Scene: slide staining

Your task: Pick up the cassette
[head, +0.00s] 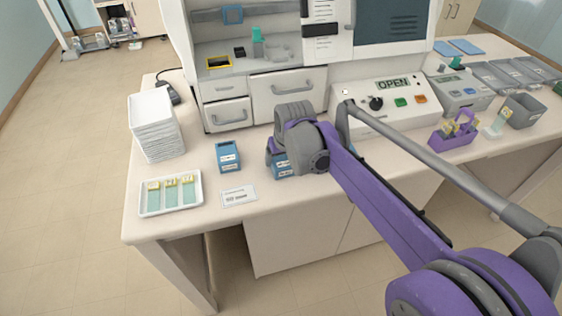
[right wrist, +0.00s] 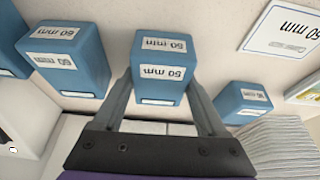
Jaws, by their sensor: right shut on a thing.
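My right gripper (head: 275,158) is low over the bench, in front of the white cabinet. In the right wrist view its two fingers (right wrist: 161,98) stand on either side of a blue box-shaped cassette (right wrist: 160,60) marked "50 mm" and are shut on it. In the head view that cassette (head: 283,170) is partly hidden by my gripper, and I cannot tell whether it is off the bench. Another blue cassette (head: 228,156) stands to its left. In the wrist view similar blue cassettes stand at left (right wrist: 68,62) and right (right wrist: 243,102). My left gripper is not in view.
A white tray (head: 146,210) with green slides and a white stack (head: 152,120) are at the left. A printed card (head: 238,196) lies in front. A device reading "OPEN" (head: 390,105) and a purple holder (head: 455,132) stand right.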

